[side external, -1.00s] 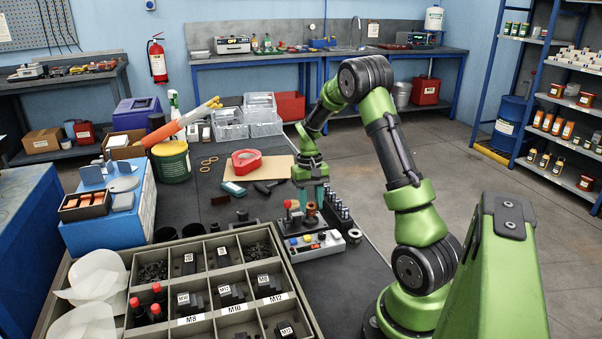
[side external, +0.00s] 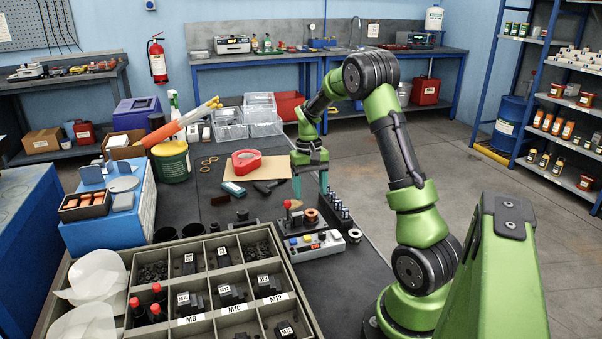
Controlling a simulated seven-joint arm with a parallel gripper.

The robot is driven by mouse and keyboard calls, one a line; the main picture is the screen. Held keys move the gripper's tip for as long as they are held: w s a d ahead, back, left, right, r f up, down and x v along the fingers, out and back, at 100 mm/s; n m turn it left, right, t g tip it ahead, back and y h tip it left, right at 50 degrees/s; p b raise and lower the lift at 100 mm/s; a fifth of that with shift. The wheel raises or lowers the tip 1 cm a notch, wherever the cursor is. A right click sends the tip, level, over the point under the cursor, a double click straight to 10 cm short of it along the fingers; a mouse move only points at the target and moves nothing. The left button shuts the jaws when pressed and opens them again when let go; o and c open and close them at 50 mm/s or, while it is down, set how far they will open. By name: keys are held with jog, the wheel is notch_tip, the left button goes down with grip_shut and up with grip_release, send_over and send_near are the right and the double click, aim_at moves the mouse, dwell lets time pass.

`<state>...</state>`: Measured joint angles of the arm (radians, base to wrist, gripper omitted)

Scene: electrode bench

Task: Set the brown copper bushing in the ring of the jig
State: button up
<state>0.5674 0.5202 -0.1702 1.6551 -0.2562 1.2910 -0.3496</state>
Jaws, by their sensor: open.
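The brown copper bushing (side external: 311,215) stands upright on the dark jig (side external: 292,228), to the right of the jig's red knob (side external: 287,204). Dark material shows around its lower part. The ring is too small to make out, so I cannot tell how deep the bushing sits in it. My gripper (side external: 310,191) is just above the bushing, pointing down, with its two fingers spread wide apart. Nothing is between the fingers, and they look clear of the bushing.
A button box (side external: 316,246) stands in front of the jig. A row of dark cylinders (side external: 341,208) is close on the right, with a loose ring-shaped part (side external: 355,236) nearby. A divided parts bin (side external: 283,250) is at the front. A tan board (side external: 258,168) lies behind.

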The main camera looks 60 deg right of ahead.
notch_tip(320, 180, up, 12)
jog(key=w+d, duration=0.1)
jog(key=shift+r, duration=0.2)
jog(key=shift+r, duration=2.5)
